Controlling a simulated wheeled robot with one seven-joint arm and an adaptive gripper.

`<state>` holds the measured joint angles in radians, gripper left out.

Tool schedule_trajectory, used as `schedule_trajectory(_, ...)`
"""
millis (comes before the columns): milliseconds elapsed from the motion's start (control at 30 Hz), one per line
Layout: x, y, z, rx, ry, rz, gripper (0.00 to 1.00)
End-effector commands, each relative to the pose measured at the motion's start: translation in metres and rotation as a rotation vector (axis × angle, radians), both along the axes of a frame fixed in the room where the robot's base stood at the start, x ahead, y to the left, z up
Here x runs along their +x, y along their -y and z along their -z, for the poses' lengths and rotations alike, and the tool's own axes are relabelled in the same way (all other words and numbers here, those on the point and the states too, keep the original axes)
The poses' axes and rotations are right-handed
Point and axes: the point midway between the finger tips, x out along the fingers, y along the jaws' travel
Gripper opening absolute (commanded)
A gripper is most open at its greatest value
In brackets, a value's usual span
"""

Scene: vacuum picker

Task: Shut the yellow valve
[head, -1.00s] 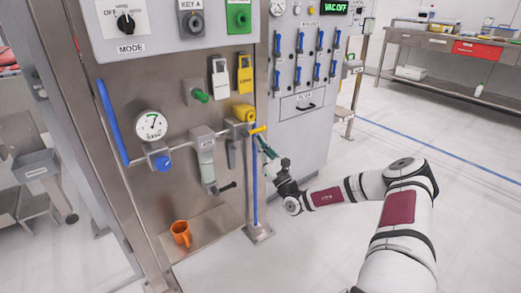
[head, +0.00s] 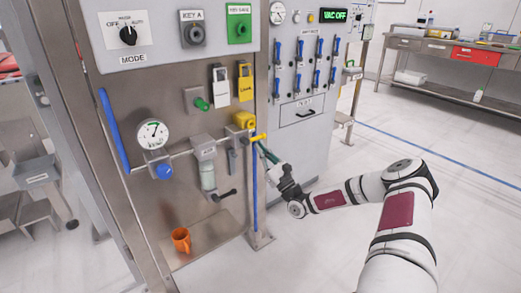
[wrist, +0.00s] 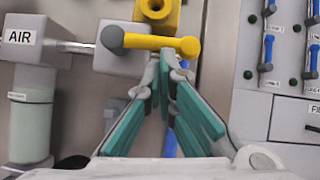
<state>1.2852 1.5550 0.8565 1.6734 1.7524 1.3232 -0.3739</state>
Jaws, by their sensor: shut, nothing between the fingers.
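The yellow valve has a yellow bar handle (head: 258,138) on the panel's right edge, at the end of the horizontal pipe. In the wrist view the handle (wrist: 150,42) lies nearly level, with a round knob at its right end and a grey round part at its left. My gripper (head: 266,153) is just below and to the right of the handle in the head view. In the wrist view its teal fingers (wrist: 165,68) are shut and empty, with tips just under the handle's right half. I cannot tell whether they touch it.
A yellow fitting (wrist: 158,10) sits just above the handle. A grey block labelled AIR (wrist: 22,38) is to its left. A blue upright tube (head: 255,190) runs below the valve. A cabinet with blue levers (head: 300,75) stands to the right. An orange mug (head: 181,240) is on the lower ledge.

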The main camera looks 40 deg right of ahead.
Motion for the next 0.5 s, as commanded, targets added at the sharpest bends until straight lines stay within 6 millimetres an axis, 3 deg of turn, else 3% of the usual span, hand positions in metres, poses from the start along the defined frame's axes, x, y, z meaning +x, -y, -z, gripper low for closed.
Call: schedule_trajectory(500, 0.0004, 0.0044, -0.0086, -0.130, 0.005, 0.000, 0.00)
